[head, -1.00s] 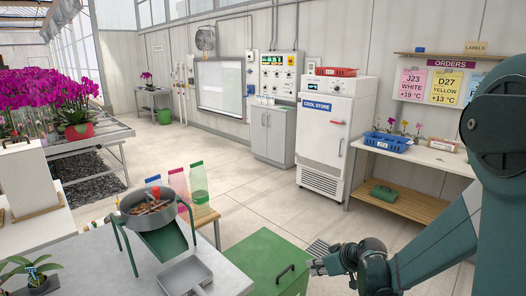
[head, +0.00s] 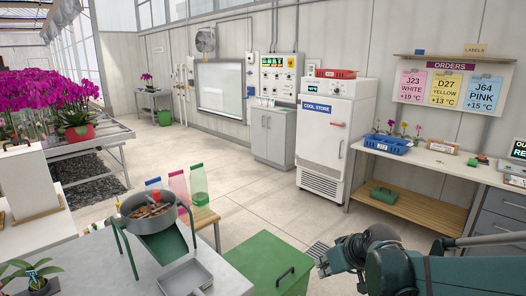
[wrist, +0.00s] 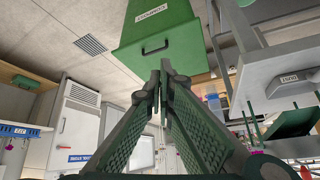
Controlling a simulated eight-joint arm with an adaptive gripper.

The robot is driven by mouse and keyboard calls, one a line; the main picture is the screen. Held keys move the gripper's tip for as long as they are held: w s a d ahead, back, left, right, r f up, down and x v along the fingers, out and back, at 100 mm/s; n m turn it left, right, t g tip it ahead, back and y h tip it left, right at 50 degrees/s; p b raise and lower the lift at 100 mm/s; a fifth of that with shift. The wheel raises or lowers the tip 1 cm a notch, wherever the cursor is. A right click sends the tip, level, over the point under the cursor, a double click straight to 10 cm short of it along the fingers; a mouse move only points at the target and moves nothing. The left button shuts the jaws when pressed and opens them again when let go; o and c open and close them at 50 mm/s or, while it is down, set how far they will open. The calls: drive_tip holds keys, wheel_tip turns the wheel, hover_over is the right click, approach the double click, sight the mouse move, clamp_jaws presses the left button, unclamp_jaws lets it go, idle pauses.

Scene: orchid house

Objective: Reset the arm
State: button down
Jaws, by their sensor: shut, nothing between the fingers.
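My gripper (head: 322,262) shows at the lower middle right of the head view, just right of the green lidded bin. My arm reaches it from the lower right corner. In the wrist view my gripper (wrist: 163,78) has its two dark ribbed fingers together at the tips, with nothing between them. The wrist view is turned over, with the green bin (wrist: 165,25) and its dark handle beyond the fingertips. I cannot tell the gap between fingertips and bin.
The cool store (head: 325,140) and a bench (head: 425,155) with a blue crate (head: 387,144) stand behind. Open floor lies between.

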drive_tip(key=s+d+r+m+h, duration=0.1)
drive_tip(key=s+r, duration=0.2)
drive_tip(key=s, duration=0.4)
drive_tip(key=s+r+m+h+p, duration=0.1)
drive_tip(key=s+r, duration=0.2)
drive_tip(key=s, duration=0.4)
drive_tip(key=s+d+r+m+h, duration=0.1)
drive_tip(key=s+r, duration=0.2)
drive_tip(key=s, duration=0.5)
drive_tip(key=shift+d+m, duration=0.35)
drive_tip(key=shift+m, duration=0.05)
idle(0.6)
